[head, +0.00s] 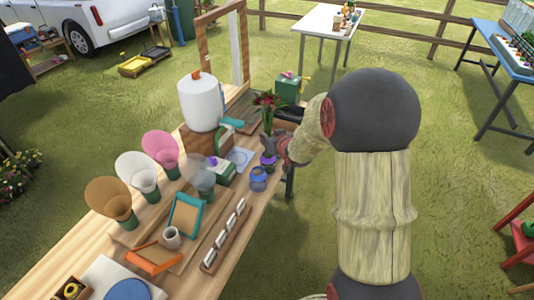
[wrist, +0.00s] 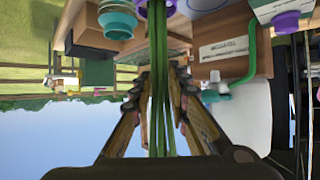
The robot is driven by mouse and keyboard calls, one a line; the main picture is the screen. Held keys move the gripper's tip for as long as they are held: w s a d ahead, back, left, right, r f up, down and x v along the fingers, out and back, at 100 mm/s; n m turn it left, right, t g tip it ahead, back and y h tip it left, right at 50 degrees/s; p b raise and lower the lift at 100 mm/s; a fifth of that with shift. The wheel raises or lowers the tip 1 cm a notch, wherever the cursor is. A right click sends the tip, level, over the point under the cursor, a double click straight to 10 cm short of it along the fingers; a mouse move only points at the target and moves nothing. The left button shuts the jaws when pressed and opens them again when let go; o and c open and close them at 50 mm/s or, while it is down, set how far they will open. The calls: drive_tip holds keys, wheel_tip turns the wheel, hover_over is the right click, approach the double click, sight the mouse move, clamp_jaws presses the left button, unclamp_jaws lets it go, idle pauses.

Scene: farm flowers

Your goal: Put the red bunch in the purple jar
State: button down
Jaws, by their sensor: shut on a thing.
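The red bunch (head: 266,100) has dark red flowers and long green stems, and stands roughly upright in the head view. My gripper (head: 272,142) is shut around its stems, which run between the fingers in the wrist view (wrist: 160,75). The purple jar (head: 268,160) is on the bench right below my gripper. A purple rim shows at the top edge of the wrist view (wrist: 170,7), where the stems reach it. I cannot tell whether the stem ends are inside or just in front of the jar. The flower heads are not seen in the wrist view.
A blue-violet jar (head: 258,179) stands just in front of the purple jar. A clear glass vase (head: 199,177) and a white tank (head: 199,103) stand to the left. Paper cones (head: 112,198), a teal frame (head: 186,214) and a slotted rack (head: 225,234) fill the nearer bench.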

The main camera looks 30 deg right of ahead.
drive_tip(key=shift+f+b, duration=0.95)
drive_tip(key=shift+f, duration=1.85)
drive_tip(key=shift+f, duration=0.2)
drive_tip(key=c, duration=1.7)
unclamp_jaws()
drive_tip(key=shift+r, duration=0.15)
